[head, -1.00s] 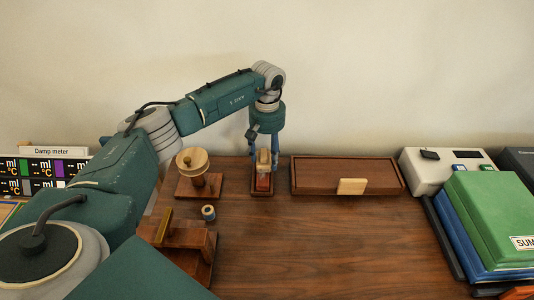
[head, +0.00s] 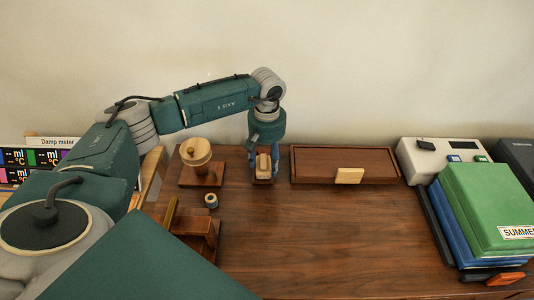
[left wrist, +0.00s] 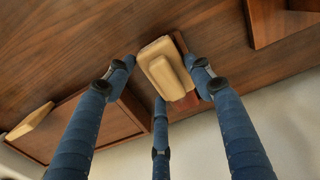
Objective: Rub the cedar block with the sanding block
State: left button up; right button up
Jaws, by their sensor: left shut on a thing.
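The sanding block (head: 263,167), tan with a raised grip on top, is held by my left gripper (head: 263,157) at the back of the desk. In the left wrist view the sanding block (left wrist: 166,70) sits between the blue fingers of the gripper (left wrist: 160,85). A strip of the reddish-brown cedar block (left wrist: 187,99) shows under and beside it. In the head view the sanding block covers most of the cedar block; whether they touch I cannot tell for sure. My right gripper is not in view.
A wooden stand with a round top (head: 196,152) and a small spool (head: 211,200) are to the left. The front middle is clear.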

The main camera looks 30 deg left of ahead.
aim_at(267, 157)
pick_arm(q)
jog(key=shift+f+b, duration=0.2)
jog(key=shift+b, duration=0.2)
jog(key=shift+w+a+b, duration=0.25)
jog(key=shift+w+b, duration=0.1)
jog(key=shift+b, duration=0.15)
jog(key=shift+w+a+b, duration=0.3)
jog(key=shift+w+b, duration=0.05)
jog(key=shift+w, duration=0.15)
jog(key=shift+w+a+b, duration=0.25)
jog(key=shift+w+b, duration=0.1)
jog(key=shift+w, duration=0.1)
jog(key=shift+w+a+r, duration=0.1)
jog(key=shift+w+a, duration=0.05)
jog(key=shift+w, duration=0.05)
jog(key=shift+w+a+b, duration=0.3)
jog(key=shift+w+b, duration=0.2)
jog(key=shift+b, duration=0.05)
jog(key=shift+w+a+b, duration=0.2)
jog(key=shift+w+b, duration=0.1)
jog(key=shift+w+a+b, duration=0.45)
jog(key=shift+w+a, duration=0.1)
jog(key=shift+w, duration=0.25)
jog(key=shift+r+p, duration=1.75)
jog(key=shift+r, duration=1.4)
